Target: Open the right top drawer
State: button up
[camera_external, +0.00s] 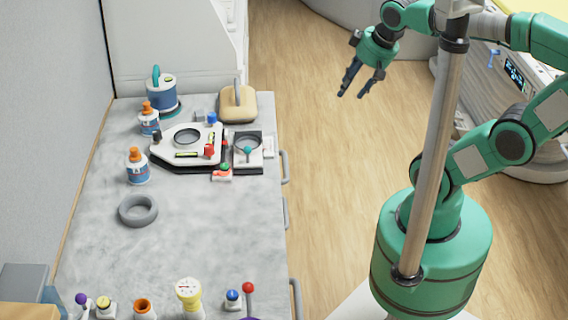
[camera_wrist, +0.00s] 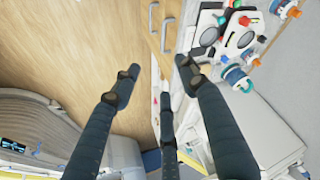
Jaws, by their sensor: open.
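The drawers are in the grey-topped counter (camera_external: 210,240) at left in the external view; their fronts are mostly hidden below its right edge. Grey bar handles stick out there: a far one (camera_external: 284,167), a middle one (camera_external: 285,213) and a near one (camera_external: 296,298). I cannot tell for sure which belongs to the right top drawer. Two handles also show in the wrist view, one (camera_wrist: 167,35) larger than the other (camera_wrist: 153,17). My gripper (camera_external: 352,93) is open and empty over the wood floor, right of the counter and apart from every handle. Its dark fingers (camera_wrist: 158,80) are spread in the wrist view.
The counter holds bottles (camera_external: 138,168), a grey ring (camera_external: 138,210), a white device (camera_external: 185,148) and several small gauges and knobs near the front. A white machine (camera_external: 170,45) stands behind it. The wood floor (camera_external: 310,120) right of the counter is clear.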

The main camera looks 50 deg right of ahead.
jog(key=w+f+m+g+y+p, duration=0.3)
jog(key=w+f+m+y, duration=0.25)
jog(key=f+m, duration=0.45)
jog(key=w+f+m+g+y+p, duration=0.25)
jog(key=w+f+m+y, duration=0.3)
jog(key=f+m, duration=0.4)
jog(key=w+d+f+m+t+y+p, duration=0.2)
jog(key=w+d+f+m+t, duration=0.25)
jog(key=f+m, duration=0.6)
jog(key=m+t+h+p, duration=0.2)
jog(key=m+t, duration=0.5)
jog(key=m, duration=0.8)
send_near(285, 164)
jog(key=f+v, duration=0.1)
jog(key=v, duration=0.3)
jog(key=shift+r, duration=0.3)
jog(key=shift+w+a, duration=0.2)
jog(key=shift+b+x, duration=0.75)
jog(key=shift+x, duration=5.95)
jog(key=shift+f, duration=0.1)
jog(key=shift+c, duration=0.5)
